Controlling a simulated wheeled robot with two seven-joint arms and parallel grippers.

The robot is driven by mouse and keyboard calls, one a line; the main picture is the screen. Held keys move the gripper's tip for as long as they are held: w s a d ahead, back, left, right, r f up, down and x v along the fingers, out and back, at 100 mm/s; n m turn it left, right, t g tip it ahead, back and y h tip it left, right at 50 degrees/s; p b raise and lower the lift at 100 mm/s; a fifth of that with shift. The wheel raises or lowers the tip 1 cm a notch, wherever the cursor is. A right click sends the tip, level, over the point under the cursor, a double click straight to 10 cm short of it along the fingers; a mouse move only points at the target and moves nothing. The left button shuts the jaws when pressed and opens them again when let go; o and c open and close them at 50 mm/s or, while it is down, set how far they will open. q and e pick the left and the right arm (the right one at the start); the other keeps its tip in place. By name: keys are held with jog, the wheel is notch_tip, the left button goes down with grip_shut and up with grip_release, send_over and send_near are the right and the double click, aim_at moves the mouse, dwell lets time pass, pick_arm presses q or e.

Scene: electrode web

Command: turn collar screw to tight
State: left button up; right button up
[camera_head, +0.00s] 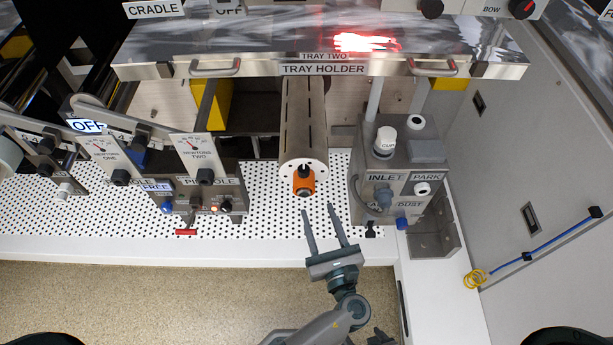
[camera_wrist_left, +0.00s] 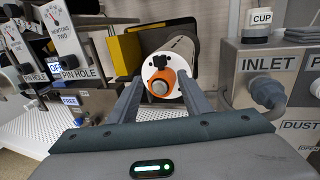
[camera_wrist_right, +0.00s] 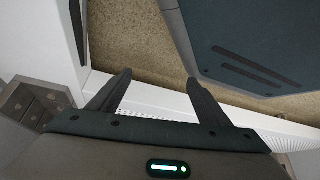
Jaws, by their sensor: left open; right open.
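An orange collar (camera_head: 304,186) sits on the front end of a slotted silver cylinder (camera_head: 304,125) under the tray holder. In the left wrist view the orange collar (camera_wrist_left: 172,79) rings a grey round centre, with a small black screw-like part (camera_wrist_left: 160,62) at its top. I cannot tell whether it is tight. My left gripper (camera_head: 318,208) is open and empty in front of the collar, slightly right of it in the head view. In the left wrist view the collar shows between its fingers, apart from them. My right gripper (camera_wrist_right: 160,76) is open and empty, seen only in its wrist view.
The inlet block (camera_head: 393,165) stands close on the right, with a blue knob (camera_head: 402,223) low on its front. The pin hole unit (camera_head: 207,190) with gauges and knobs stands left. A perforated white bench (camera_head: 265,215) lies between them. The tray (camera_head: 400,45) overhangs.

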aim_at(305, 176)
pick_arm(q)
jog(key=p+x, duration=0.1)
jog(key=x, duration=1)
jog(key=shift+w+p, duration=0.1)
jog(key=shift+p, duration=0.25)
jog(key=shift+w+a, duration=0.2)
jog(key=shift+w, duration=0.3)
pick_arm(e)
jog(key=s+d+f+g, duration=0.2)
jog(key=s+d, duration=0.1)
jog(key=s, duration=0.4)
jog(key=shift+h, duration=0.3)
pick_arm(q)
jog(key=shift+c, duration=0.2)
jog(key=c, duration=1)
pick_arm(e)
jog(key=shift+s, duration=0.65)
